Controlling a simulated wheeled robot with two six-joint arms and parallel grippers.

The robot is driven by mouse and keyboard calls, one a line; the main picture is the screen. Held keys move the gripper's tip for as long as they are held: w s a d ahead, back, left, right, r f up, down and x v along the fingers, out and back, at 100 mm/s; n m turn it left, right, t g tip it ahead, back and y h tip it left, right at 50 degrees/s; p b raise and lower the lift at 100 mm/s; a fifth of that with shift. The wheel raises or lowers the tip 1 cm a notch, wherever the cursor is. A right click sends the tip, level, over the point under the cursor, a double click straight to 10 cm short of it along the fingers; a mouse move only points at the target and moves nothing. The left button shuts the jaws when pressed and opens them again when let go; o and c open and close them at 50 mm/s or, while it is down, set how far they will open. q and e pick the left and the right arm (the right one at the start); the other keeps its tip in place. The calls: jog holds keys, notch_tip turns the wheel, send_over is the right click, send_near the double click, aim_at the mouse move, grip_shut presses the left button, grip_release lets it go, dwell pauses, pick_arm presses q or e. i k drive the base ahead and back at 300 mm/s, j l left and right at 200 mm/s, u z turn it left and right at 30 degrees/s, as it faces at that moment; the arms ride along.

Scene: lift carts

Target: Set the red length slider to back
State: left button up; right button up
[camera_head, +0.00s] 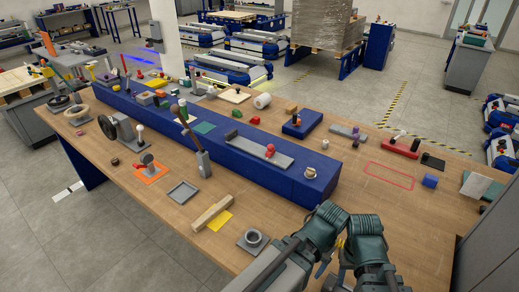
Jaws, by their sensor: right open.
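A red slider knob (269,150) stands on a grey rail (247,144) on top of the long blue block. The knob sits near the rail's right end, with bare rail to its left. My right gripper (332,258) is low in the view, to the right of and nearer than the rail, apart from the knob. Its jaws are open, small and partly hidden by my own arm links. Nothing shows held in it. My left gripper cannot be made out.
The long blue block (310,187) runs across the wooden table (345,215). A wooden bar (211,212) and grey ring (253,239) lie near the front edge. A red holder (401,148) stands at right.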

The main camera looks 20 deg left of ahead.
aim_at(271, 150)
jog(key=k+j+z, duration=0.25)
jog(key=j+z, duration=0.15)
jog(key=k+j+z, duration=0.4)
jog(key=j, duration=0.15)
jog(key=i+j, duration=0.05)
